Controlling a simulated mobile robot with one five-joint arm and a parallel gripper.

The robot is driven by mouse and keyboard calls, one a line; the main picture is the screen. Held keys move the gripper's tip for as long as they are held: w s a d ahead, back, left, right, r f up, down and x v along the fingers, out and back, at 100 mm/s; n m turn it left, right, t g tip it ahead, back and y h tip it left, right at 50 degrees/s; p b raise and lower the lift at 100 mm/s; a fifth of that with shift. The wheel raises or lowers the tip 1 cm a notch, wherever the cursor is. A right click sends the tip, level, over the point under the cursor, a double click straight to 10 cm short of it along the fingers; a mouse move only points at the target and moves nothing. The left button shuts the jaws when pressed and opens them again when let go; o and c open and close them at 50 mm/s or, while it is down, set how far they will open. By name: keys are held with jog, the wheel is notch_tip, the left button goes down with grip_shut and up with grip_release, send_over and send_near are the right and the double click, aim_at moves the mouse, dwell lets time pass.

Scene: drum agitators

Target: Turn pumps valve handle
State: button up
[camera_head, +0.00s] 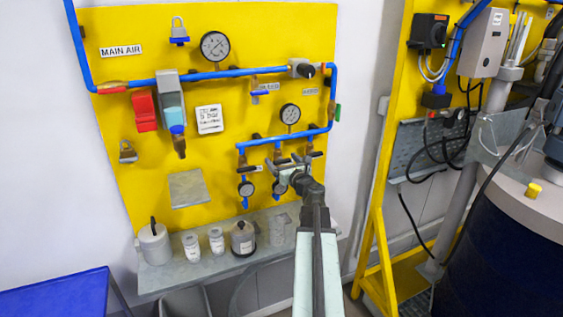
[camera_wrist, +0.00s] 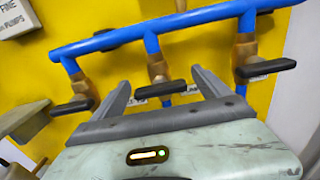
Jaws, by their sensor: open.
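Three brass valves with black handles hang on blue pipe drops in the wrist view: a left handle (camera_wrist: 72,107), a middle handle (camera_wrist: 167,89) and a right handle (camera_wrist: 266,68). All three handles lie roughly crosswise to their pipes. Small white labels behind them are partly hidden, so I cannot tell which one reads pumps. My gripper (camera_wrist: 161,77) is open and empty, its fingers on either side of the middle handle in the picture. I cannot tell contact or depth. In the head view my gripper (camera_head: 290,166) is in front of the lower valve row and hides part of it.
The yellow board (camera_head: 180,90) carries blue pipes, gauges and a red block (camera_head: 144,112). Below is a grey shelf (camera_head: 180,277) with several containers. A yellow frame (camera_head: 385,150) and a dark drum (camera_head: 500,255) stand to the right. A blue surface (camera_head: 55,297) is at lower left.

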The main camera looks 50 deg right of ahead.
jog(key=c, duration=1.4)
jog(key=shift+o, duration=0.2)
jog(key=n, duration=0.4)
jog(key=shift+a+n, duration=0.15)
jog(key=shift+n, duration=0.15)
jog(key=n, duration=0.4)
jog(key=shift+a+f+n, duration=0.1)
jog(key=shift+f+n, duration=0.05)
jog(key=shift+n, duration=0.15)
jog(key=n, duration=0.4)
jog(key=shift+n, duration=0.3)
jog(key=shift+f+n+b, duration=0.15)
jog(key=shift+n+b, duration=0.15)
jog(key=shift+n, duration=1.7)
jog(key=shift+a, duration=0.1)
